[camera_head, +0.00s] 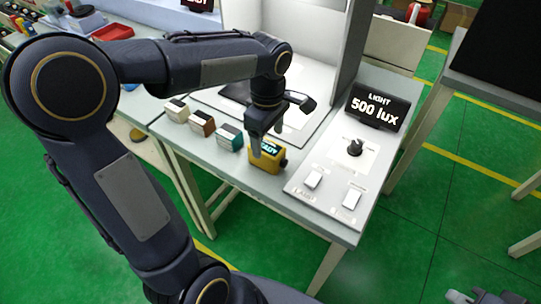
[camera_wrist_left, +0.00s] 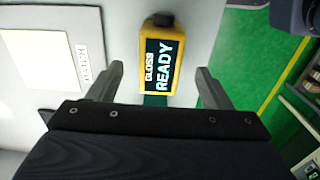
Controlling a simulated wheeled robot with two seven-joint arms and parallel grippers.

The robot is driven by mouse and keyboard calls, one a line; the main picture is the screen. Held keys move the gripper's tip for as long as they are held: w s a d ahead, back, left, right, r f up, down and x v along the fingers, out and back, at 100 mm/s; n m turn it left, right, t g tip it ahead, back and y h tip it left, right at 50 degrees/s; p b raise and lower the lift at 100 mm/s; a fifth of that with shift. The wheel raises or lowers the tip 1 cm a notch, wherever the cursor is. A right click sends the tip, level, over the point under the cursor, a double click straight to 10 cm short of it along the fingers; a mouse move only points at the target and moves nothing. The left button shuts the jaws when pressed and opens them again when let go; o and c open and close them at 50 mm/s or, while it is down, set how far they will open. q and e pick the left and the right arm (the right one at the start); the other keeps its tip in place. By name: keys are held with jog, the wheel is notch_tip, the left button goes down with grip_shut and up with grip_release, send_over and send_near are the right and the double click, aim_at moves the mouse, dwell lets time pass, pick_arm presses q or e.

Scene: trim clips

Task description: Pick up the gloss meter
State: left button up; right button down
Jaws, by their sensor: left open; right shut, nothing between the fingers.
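The gloss meter (camera_head: 266,157) is a small yellow box with a dark screen. It stands near the front edge of the grey table, and my left gripper partly covers it in the head view. In the left wrist view the gloss meter (camera_wrist_left: 160,62) shows its screen reading "GLOSS READY" and a black knob at one end. My left gripper (camera_head: 262,143) is open over it, pointing down. In the left wrist view the two fingers (camera_wrist_left: 158,82) are spread to either side of the meter with gaps. My right gripper (camera_head: 485,298) is shut and empty at the lower right, away from the table.
Several small sample blocks, including a teal one (camera_head: 229,137), stand in a row left of the meter. A light control panel (camera_head: 330,172) with a knob and switches lies to its right, with a "500 lux" display (camera_head: 376,107). A white booth (camera_head: 310,75) stands behind.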

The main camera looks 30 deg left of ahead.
aim_at(267, 146)
pick_arm(q)
jog(key=f, duration=0.4)
jog(key=shift+a+f, duration=0.2)
jog(key=shift+f, duration=0.05)
jog(key=shift+c, duration=0.2)
jog(key=c, duration=1.2)
jog(key=shift+o, duration=0.2)
jog(key=shift+r, duration=0.1)
